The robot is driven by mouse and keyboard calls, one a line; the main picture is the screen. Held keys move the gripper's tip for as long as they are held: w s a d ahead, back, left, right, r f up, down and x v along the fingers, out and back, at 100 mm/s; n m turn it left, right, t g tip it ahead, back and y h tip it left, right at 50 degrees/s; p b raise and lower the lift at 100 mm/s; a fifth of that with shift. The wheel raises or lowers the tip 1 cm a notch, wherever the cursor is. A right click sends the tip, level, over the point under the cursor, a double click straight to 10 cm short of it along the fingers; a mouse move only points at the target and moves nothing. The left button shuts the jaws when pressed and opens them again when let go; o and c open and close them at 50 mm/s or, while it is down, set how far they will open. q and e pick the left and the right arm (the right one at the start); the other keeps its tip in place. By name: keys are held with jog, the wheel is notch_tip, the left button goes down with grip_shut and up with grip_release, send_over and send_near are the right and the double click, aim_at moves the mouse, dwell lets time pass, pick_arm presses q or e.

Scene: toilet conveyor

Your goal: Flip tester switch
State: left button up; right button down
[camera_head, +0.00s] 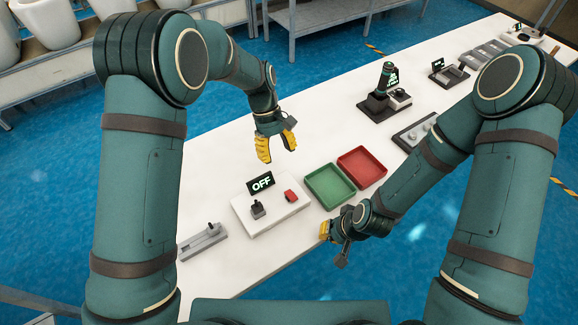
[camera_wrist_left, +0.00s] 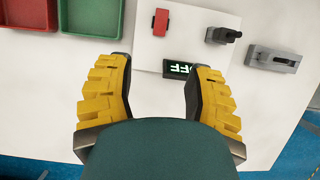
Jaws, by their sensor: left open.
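The tester (camera_head: 272,222) is a white box on the white table, with an upright black display (camera_head: 261,182) reading OFF. It bears a grey-and-black lever (camera_head: 257,209) and a red rocker switch (camera_head: 291,196). In the left wrist view, the red switch (camera_wrist_left: 160,21), the lever (camera_wrist_left: 224,34) and the display (camera_wrist_left: 178,68) show beyond the fingers. My left gripper (camera_head: 277,147) is open and empty above the table, behind the tester. It also shows in the left wrist view (camera_wrist_left: 158,72). My right gripper (camera_head: 327,230) is low at the table's front edge, right of the tester; its fingers are mostly hidden.
A green tray (camera_head: 329,203) and a red tray (camera_head: 378,178) lie right of the tester, both empty. A grey slotted fixture (camera_head: 203,241) lies to its left. A black device (camera_head: 378,109) and other fixtures stand farther right. The table behind the tester is clear.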

aim_at(289, 193)
pick_arm(q)
jog(key=x, duration=1.3)
jog(key=shift+s+d+f, duration=0.1)
jog(key=shift+s+f, duration=0.05)
jog(key=shift+f, duration=0.05)
